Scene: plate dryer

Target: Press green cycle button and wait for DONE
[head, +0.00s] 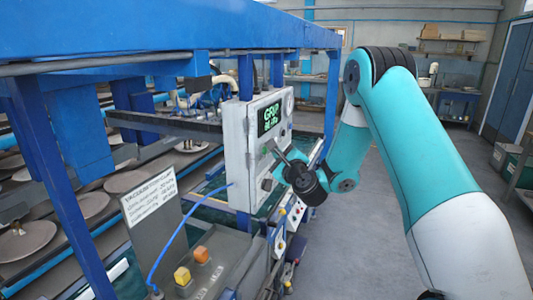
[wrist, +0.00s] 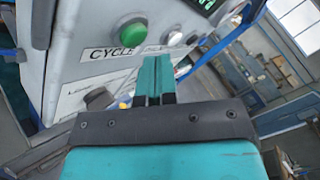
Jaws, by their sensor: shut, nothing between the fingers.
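The green cycle button (wrist: 133,29) is a round dome on the grey control panel in the wrist view, just above a label (wrist: 108,52) reading CYCLE. My gripper (wrist: 155,66) is shut and empty. Its teal fingertips show below and slightly right of the button, over the label's right part. Whether they touch the panel I cannot tell. In the head view my gripper (head: 273,147) points at the front of the control box (head: 236,150). The display (head: 269,117) there shows green text that I cannot read surely; DONE is not legible.
A plate line with plates (head: 127,182) runs at the left of the head view, under a blue frame (head: 150,33). The floor at right is open.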

